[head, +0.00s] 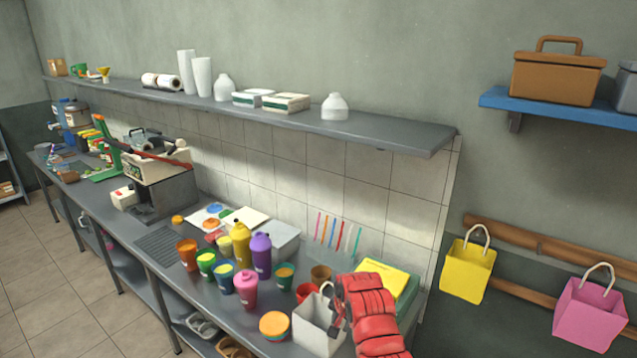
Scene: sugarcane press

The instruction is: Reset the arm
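My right arm (372,315), in red padding, reaches in from the bottom right over the near end of the steel counter (160,232). My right gripper (337,320) is a small dark shape at the arm's left side, against a pale grey open-topped bag or box (312,328). I cannot tell whether its fingers are open or shut, or whether they touch the bag. My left arm and gripper are out of view.
Colourful cups and bottles, including a purple bottle (261,255), crowd the counter left of my arm. The sugarcane press (158,165) stands farther left. A wall shelf (390,130) overhangs the counter. Yellow (467,272) and pink (590,315) bags hang at right.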

